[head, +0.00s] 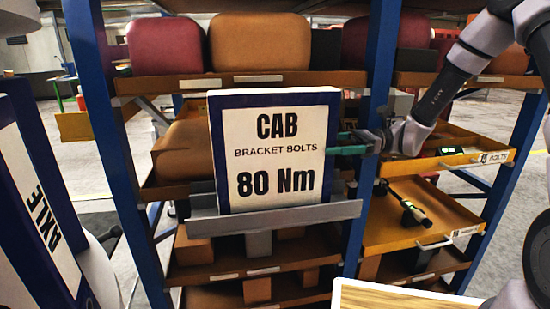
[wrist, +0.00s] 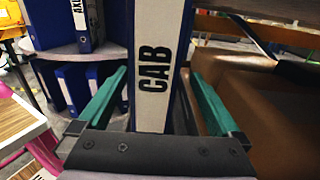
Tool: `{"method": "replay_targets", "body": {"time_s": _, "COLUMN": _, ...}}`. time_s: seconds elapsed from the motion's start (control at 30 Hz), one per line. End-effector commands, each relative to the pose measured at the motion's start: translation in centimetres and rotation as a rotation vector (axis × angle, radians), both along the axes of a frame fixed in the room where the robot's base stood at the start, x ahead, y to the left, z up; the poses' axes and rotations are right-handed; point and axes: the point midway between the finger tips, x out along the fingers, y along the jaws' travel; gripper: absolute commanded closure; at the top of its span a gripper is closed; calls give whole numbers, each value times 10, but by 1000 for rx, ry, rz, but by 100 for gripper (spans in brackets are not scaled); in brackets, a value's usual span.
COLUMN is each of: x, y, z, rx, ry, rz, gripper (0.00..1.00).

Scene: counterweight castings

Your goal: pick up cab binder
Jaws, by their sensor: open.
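The cab binder (head: 270,150) is blue with a white front reading "CAB BRACKET BOLTS 80 Nm". It stands upright on a grey ledge (head: 275,218) fixed to the blue rack. In the wrist view its white spine (wrist: 152,85), lettered "CAB", lies between the two green fingers. My gripper (head: 347,147) is at the binder's right edge in the head view. In the wrist view my gripper (wrist: 158,82) is open, one finger on each side of the spine, with gaps visible on both sides. The far finger is largely hidden in the head view.
An axle binder (head: 38,215) stands at the left, close to the camera. Behind the cab binder, rack shelves hold brown and red castings (head: 165,45). Yellow drawers (head: 420,215) stick out at the right below my arm. A brown casting (wrist: 275,125) lies right of the fingers.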

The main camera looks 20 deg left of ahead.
Motion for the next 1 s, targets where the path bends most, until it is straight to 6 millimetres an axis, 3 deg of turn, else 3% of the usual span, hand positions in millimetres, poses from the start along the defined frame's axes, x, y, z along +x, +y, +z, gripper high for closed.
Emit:
{"method": "replay_targets", "body": {"time_s": 0.5, "x": -32, "y": 49, "z": 1, "rx": -1, "ry": -2, "rz": 0, "gripper": 0}}
{"method": "replay_targets", "body": {"time_s": 0.77, "x": -33, "y": 52, "z": 1, "rx": -1, "ry": -2, "rz": -1, "gripper": 0}}
{"method": "replay_targets", "body": {"time_s": 0.8, "x": -33, "y": 52, "z": 1, "rx": -1, "ry": -2, "rz": -1, "gripper": 4}}
{"method": "replay_targets", "body": {"time_s": 0.83, "x": -33, "y": 52, "z": 1, "rx": -1, "ry": -2, "rz": -1, "gripper": 15}}
{"method": "replay_targets", "body": {"time_s": 1.0, "x": -33, "y": 52, "z": 1, "rx": -1, "ry": -2, "rz": -1, "gripper": 80}}
